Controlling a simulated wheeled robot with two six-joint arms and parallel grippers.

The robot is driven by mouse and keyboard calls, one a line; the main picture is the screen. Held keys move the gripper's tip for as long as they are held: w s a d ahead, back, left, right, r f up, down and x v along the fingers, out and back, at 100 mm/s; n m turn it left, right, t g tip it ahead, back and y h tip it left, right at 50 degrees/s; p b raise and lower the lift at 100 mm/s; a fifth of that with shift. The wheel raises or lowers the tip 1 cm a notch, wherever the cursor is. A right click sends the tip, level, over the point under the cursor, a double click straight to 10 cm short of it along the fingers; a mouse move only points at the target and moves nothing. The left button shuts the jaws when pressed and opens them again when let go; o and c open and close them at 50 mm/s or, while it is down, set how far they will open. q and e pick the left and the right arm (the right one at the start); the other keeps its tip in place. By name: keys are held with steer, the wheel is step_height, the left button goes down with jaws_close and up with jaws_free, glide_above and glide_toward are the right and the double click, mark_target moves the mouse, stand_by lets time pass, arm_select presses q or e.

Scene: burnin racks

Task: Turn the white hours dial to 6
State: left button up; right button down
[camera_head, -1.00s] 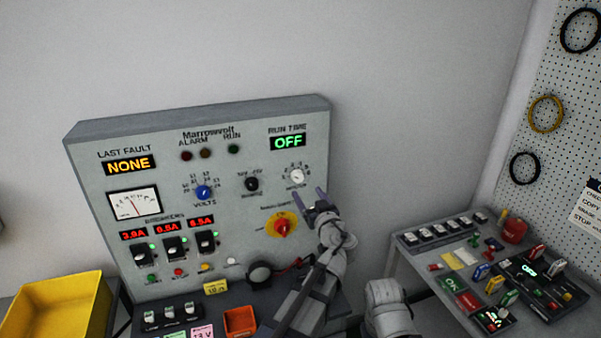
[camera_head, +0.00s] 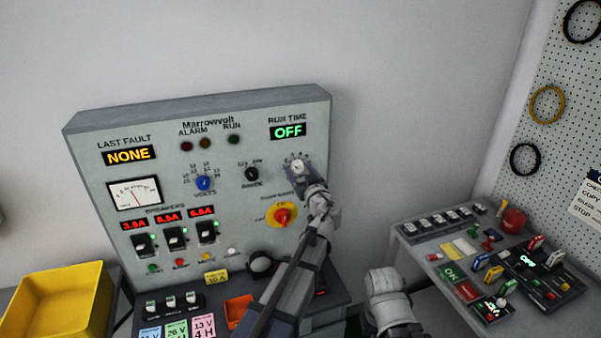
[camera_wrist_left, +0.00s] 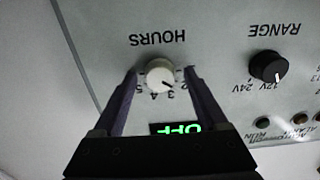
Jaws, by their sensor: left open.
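The white hours dial (camera_head: 298,167) is at the upper right of the grey panel, below the RUN TIME display (camera_head: 288,131), which reads OFF. In the left wrist view the dial (camera_wrist_left: 160,74) appears upside down under the HOURS label, with numerals around it. A dark mark on its face points down-right, near 2 and 3. My left gripper (camera_head: 298,176) is at the dial, its open fingers (camera_wrist_left: 160,77) one on each side. Small gaps seem to remain; contact cannot be told. The 6 is not readable.
The black range knob (camera_head: 251,174) and blue volts knob (camera_head: 204,183) are left of the hours dial. A red-and-yellow rotary switch (camera_head: 282,216) sits below it, close to my left arm. A yellow bin (camera_head: 60,310) stands left; a side table (camera_head: 405,247) with several parts stands right.

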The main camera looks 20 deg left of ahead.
arm_select(q)
jaws_close()
stand_by(0.5)
